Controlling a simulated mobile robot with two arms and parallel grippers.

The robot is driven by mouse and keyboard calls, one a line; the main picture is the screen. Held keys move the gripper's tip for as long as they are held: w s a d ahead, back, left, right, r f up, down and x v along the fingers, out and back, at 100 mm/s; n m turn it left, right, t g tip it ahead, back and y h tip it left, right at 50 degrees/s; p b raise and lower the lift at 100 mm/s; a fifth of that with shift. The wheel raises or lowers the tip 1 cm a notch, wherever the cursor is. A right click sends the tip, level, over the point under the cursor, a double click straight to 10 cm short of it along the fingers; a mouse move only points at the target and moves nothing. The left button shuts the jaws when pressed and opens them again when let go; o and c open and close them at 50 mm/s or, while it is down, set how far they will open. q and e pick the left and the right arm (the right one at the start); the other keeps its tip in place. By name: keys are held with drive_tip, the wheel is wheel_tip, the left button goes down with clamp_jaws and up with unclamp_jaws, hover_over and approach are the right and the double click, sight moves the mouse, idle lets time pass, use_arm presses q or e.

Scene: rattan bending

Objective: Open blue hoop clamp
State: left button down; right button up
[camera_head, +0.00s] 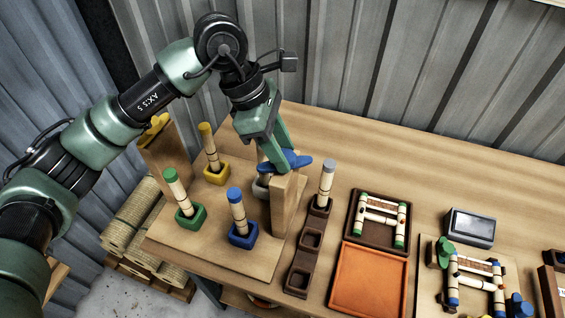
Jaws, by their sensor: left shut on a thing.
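The blue hoop clamp (298,161) shows as a blue winged handle on top of a wooden upright (287,205) near the middle of the bench. My left gripper (274,160) reaches down from above, its green fingers shut on the blue clamp. The fingers cover part of the clamp, and I cannot tell how far it is turned. A yellow clamp (155,127) sits on another upright at the left. My right gripper is not in view.
Rattan sticks stand in yellow (218,172), green (190,215) and blue (243,235) holders close by. A dark socket rack (301,280), an orange tray (370,280) and a tray with a rattan frame (352,222) lie to the right. A corrugated wall stands behind.

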use_arm(q)
drive_tip(key=n+t+b, duration=0.1)
drive_tip(key=n+b, duration=0.2)
drive_tip(key=b, duration=0.1)
drive_tip(key=n+t+b, duration=0.1)
drive_tip(key=n+b, duration=0.2)
drive_tip(key=n+t+b, duration=0.1)
drive_tip(key=n+b, duration=0.2)
drive_tip(key=b, duration=0.1)
drive_tip(key=shift+s+d+f+t+y+b, duration=0.1)
drive_tip(key=shift+s+f+t+y+b, duration=0.1)
drive_tip(key=shift+t+y+b, duration=0.15)
drive_tip(key=shift+r+n+t+y+b, duration=0.15)
drive_tip(key=shift+n+y+b, duration=0.15)
drive_tip(key=shift+n+b, duration=0.4)
drive_tip(key=shift+r+n+t+y+b, duration=0.1)
drive_tip(key=shift+n+y+b, duration=0.15)
drive_tip(key=shift+n+b, duration=0.45)
drive_tip(key=c, duration=0.9)
unclamp_jaws()
drive_tip(key=shift+s, duration=0.1)
drive_tip(key=v, duration=0.7)
drive_tip(key=shift+r+b, duration=0.35)
drive_tip(key=shift+b, duration=0.1)
